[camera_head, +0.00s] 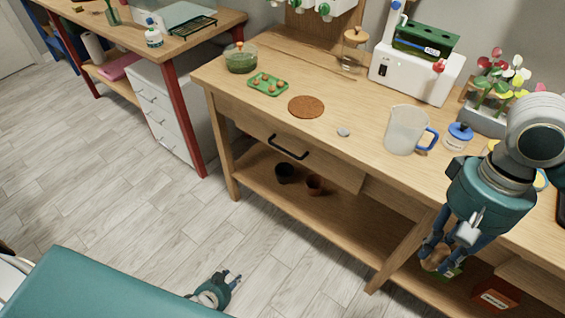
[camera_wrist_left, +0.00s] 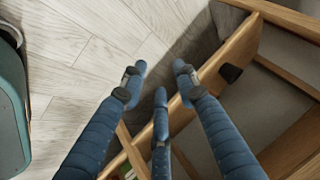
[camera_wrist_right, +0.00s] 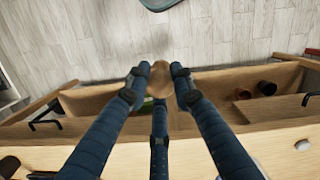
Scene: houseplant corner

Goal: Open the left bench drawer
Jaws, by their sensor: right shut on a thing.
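The left bench drawer (camera_head: 250,128) has a wooden front under the bench top with a black bar handle (camera_head: 288,147). Its front looks flush with the bench, so it appears closed. My left gripper (camera_head: 232,278) is low over the floor, in front of and apart from the bench. In the left wrist view its fingers (camera_wrist_left: 160,82) are spread and empty. My right gripper (camera_head: 437,254) is low in front of the bench's right part. It is shut on a tan rounded object (camera_wrist_right: 160,80), partly hidden by the fingers.
Two small pots, one black (camera_head: 285,172) and one terracotta (camera_head: 315,184), stand on the lower shelf. The bench top holds a brown round mat (camera_head: 306,107), a green tray (camera_head: 268,84) and a jug (camera_head: 404,130). An orange-red box (camera_head: 495,294) is at lower right. Floor before the drawer is clear.

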